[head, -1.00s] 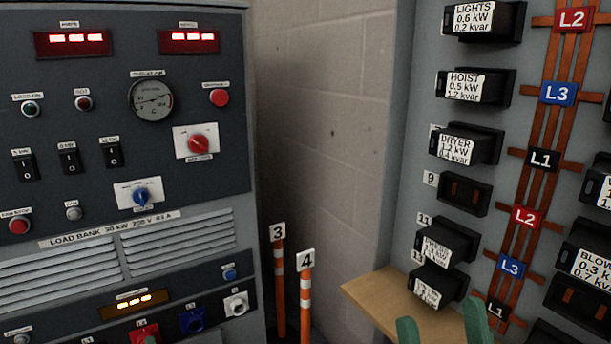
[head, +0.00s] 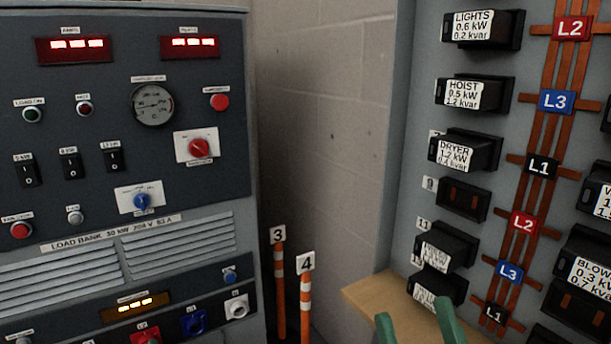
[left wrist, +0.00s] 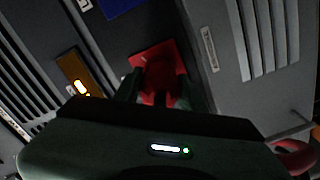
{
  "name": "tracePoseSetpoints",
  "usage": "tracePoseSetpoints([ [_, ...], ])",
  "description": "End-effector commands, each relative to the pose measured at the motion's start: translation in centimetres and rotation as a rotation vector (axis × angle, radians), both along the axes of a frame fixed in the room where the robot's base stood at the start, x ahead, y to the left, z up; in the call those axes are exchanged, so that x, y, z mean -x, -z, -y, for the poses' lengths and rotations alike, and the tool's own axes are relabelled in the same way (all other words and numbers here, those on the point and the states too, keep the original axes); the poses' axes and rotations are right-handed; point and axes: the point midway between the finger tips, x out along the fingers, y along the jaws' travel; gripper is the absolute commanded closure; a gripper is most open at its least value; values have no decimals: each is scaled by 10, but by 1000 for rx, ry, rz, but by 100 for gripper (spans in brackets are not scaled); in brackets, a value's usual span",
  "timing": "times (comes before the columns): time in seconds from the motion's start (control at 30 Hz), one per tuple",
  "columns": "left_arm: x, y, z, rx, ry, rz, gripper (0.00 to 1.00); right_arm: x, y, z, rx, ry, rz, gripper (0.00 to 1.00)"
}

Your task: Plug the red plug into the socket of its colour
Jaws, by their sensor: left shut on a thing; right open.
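The red socket (head: 146,334) is at the bottom edge of the load bank in the head view, mostly cut off. In the left wrist view its red plate (left wrist: 146,58) lies straight ahead of my left gripper (left wrist: 160,90). That gripper is shut on the red plug (left wrist: 162,85), which is dark red and lines up in front of the plate. I cannot tell whether the plug is inside the socket or just before it. My right gripper (head: 418,326) is open and empty at the bottom of the head view, before the breaker panel.
A blue socket (head: 193,321) and a white socket (head: 237,307) sit to the right of the red one. Striped posts 3 (head: 279,290) and 4 (head: 306,300) stand between the load bank and a wooden ledge (head: 375,298). A red curved piece (left wrist: 295,158) shows in the left wrist view.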

Motion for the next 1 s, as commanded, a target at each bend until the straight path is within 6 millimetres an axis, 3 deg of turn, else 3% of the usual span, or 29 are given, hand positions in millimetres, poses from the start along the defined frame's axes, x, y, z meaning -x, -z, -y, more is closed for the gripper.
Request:
tracePoseSetpoints([
  [0.27,0,-2,-2,-15,-4,-5,100,-4,4,0,8,1,-28,35],
  [0.3,0,-2,-2,-15,-4,-5,51,-4,4,0,9,2,-28,35],
  [0.37,0,-2,-2,-15,-4,-5,34,-3,4,0,8,2,-27,35],
  [0.77,2,0,1,-12,-1,-8,34,-4,3,-1,8,1,-29,35],
  [1.0,8,0,5,-10,0,-9,34,-17,20,-3,40,5,-140,35],
])
